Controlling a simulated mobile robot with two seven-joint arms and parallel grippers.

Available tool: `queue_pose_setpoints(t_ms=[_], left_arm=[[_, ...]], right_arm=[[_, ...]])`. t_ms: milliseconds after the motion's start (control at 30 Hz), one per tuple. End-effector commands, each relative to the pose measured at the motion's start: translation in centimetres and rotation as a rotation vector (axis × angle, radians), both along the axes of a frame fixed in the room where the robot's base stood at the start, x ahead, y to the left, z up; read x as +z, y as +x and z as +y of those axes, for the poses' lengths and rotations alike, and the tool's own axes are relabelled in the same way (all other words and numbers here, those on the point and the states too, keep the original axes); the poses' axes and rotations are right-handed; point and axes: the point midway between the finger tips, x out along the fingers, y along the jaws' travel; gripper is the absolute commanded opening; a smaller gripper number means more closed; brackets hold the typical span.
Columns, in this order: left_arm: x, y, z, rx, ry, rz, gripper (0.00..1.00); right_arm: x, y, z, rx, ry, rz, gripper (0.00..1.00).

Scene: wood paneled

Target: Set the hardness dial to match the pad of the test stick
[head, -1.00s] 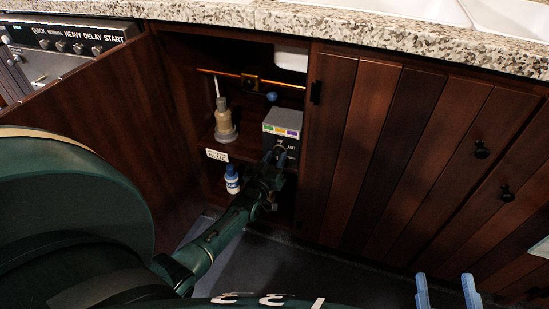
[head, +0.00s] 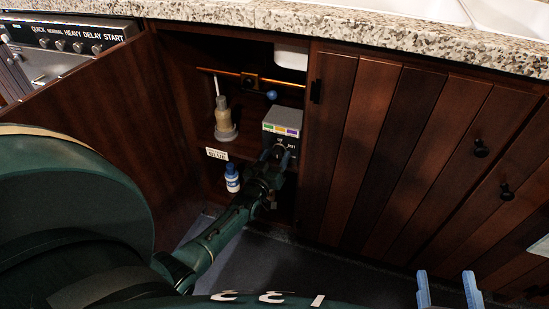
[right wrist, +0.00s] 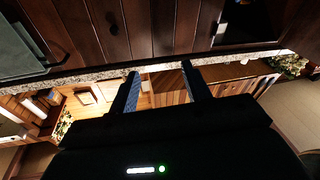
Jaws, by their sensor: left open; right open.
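A grey box (head: 283,117) with a strip of coloured patches on its upper front stands in the open cabinet. The patches look green, orange and purple. My left gripper (head: 279,153) is open at the lower front of this box. It covers the place where a dial could be, so I cannot make out the dial or whether the fingers touch it. No test stick with a coloured pad can be clearly told. My right gripper (head: 447,288) is open and empty at the lower right, away from the cabinet; its fingers show in the right wrist view (right wrist: 160,86).
Left of the box stand a beige bottle (head: 223,115) with a pale stick and a small white bottle (head: 232,182) with a blue cap. A lettered card (head: 217,154) is on the shelf edge. The open door (head: 90,115) bounds the left.

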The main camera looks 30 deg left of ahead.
Motion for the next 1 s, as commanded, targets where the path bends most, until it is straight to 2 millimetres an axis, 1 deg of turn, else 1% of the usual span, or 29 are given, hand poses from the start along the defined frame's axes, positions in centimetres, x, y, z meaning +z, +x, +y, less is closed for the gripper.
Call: queue_pose_setpoints(t_ms=[167, 267, 367, 600, 700, 833, 1000], left_arm=[[0.1, -0.4, -0.1, 0.000, -0.001, 0.001, 0.55], [0.2, -1.6, -0.3, 0.000, -0.001, 0.002, 0.55], [0.2, -3.6, -0.7, 0.000, -0.002, 0.004, 0.55], [0.2, -9.0, -1.6, 0.000, -0.002, 0.004, 0.55], [0.2, -10.7, -2.0, 0.000, 0.000, 0.002, 0.55], [0.1, -12.2, -2.2, 0.000, 0.000, 0.001, 0.55], [0.1, -12.9, -2.4, 0.000, 0.000, -0.001, 0.55]], right_arm=[[0.2, 0.0, 0.0, 0.003, -0.005, 0.002, 0.48], [0.6, 0.1, -0.1, -0.001, -0.012, 0.018, 0.48], [0.6, 0.3, -0.6, -0.029, -0.019, 0.068, 0.48], [0.3, 0.4, -1.3, -0.063, -0.028, 0.207, 0.48], [0.2, 0.4, -1.5, -0.070, -0.031, 0.246, 0.48], [0.0, 0.3, -1.6, -0.074, -0.033, 0.278, 0.48], [-0.2, 0.3, -1.6, -0.077, -0.035, 0.295, 0.48]])
